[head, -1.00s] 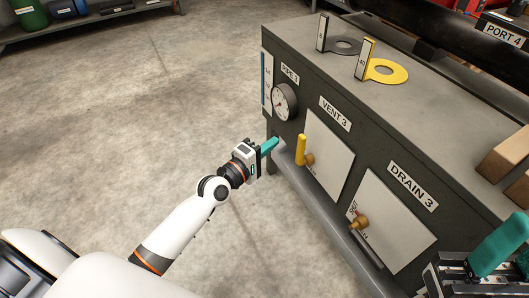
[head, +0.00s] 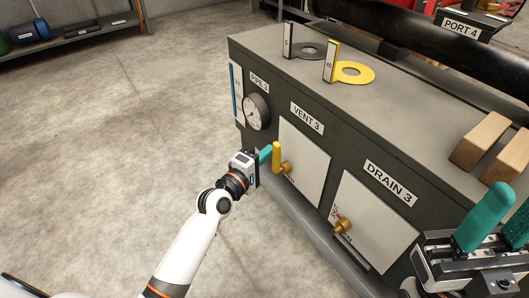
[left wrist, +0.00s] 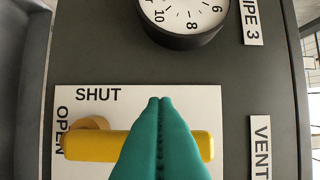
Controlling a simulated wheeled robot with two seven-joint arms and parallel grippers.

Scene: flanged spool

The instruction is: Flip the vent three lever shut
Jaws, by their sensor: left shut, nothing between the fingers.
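The yellow vent three lever (head: 276,158) stands upright from its brass pivot (head: 286,168) on a white plate under the VENT 3 label (head: 307,118). My left gripper (head: 266,153) is shut and empty, its teal tips just left of the lever. In the left wrist view the closed fingers (left wrist: 160,135) overlap the yellow bar (left wrist: 90,147) and hide its middle; contact cannot be told. SHUT and OPEN are printed on the plate (left wrist: 200,100) beside the pivot. My right gripper (head: 501,215) is at the lower right, its teal fingers apart.
A round gauge (head: 256,111) is left of the vent plate. The DRAIN 3 plate with a brass fitting (head: 343,226) is to the right. Grey and yellow (head: 354,73) ring tags and wooden blocks (head: 481,139) lie on the cabinet top. Open concrete floor lies left.

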